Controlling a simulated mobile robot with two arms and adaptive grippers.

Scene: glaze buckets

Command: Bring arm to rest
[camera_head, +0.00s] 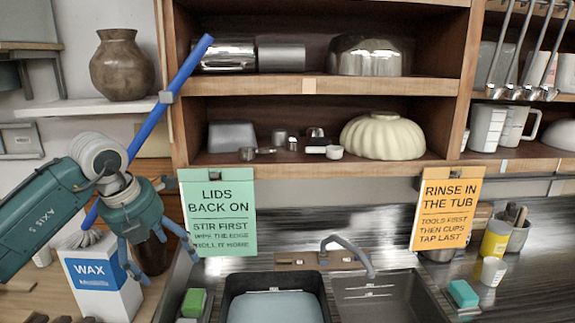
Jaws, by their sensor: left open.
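My left arm comes in from the left edge, and its teal and grey left gripper (158,262) points down in front of the counter. Its fingers are spread and hold nothing that I can see. It hangs just right of a white and blue wax box (103,285). I cannot tell whether it touches the box. A blue pole (187,72) slants up behind the arm to the shelf. My right gripper is not in view.
A sink (385,300) with a grey faucet (350,256) and a tub (275,305) lies right of the gripper. A green sign (218,215) and an orange sign (447,210) hang from the wooden shelf (330,87). A brown vase (121,66) stands upper left.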

